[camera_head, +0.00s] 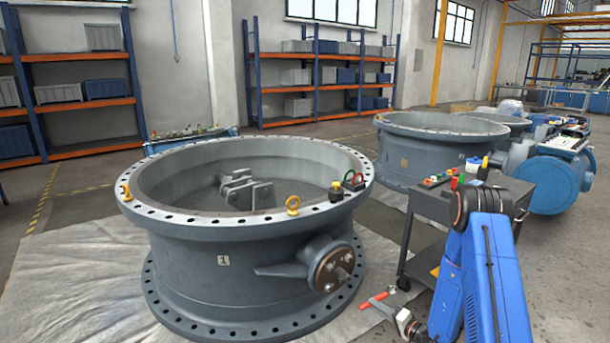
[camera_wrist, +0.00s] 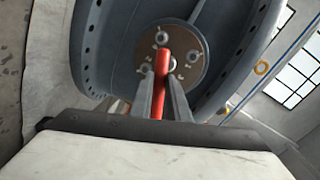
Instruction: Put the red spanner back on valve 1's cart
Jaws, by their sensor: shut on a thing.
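The red spanner (camera_head: 378,299) is held low between valve 1 and the cart. My gripper (camera_head: 394,309) is shut on it. In the wrist view the red spanner (camera_wrist: 162,70) sticks up between the two fingers of my gripper (camera_wrist: 160,98), with the valve's round flange plate behind it. Valve 1 (camera_head: 200,285) is a large grey ring body with a "1" label and a side shaft. The dark cart (camera_head: 418,268) stands right of valve 1, partly hidden by my blue arm. Its top carries several small coloured items.
Valve 1's side shaft and flange plate (camera_head: 333,267) stick out towards the cart. Another grey valve (camera_head: 430,155) stands behind the cart. Shelves (camera_head: 325,75) line the back wall. Open floor lies at the right.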

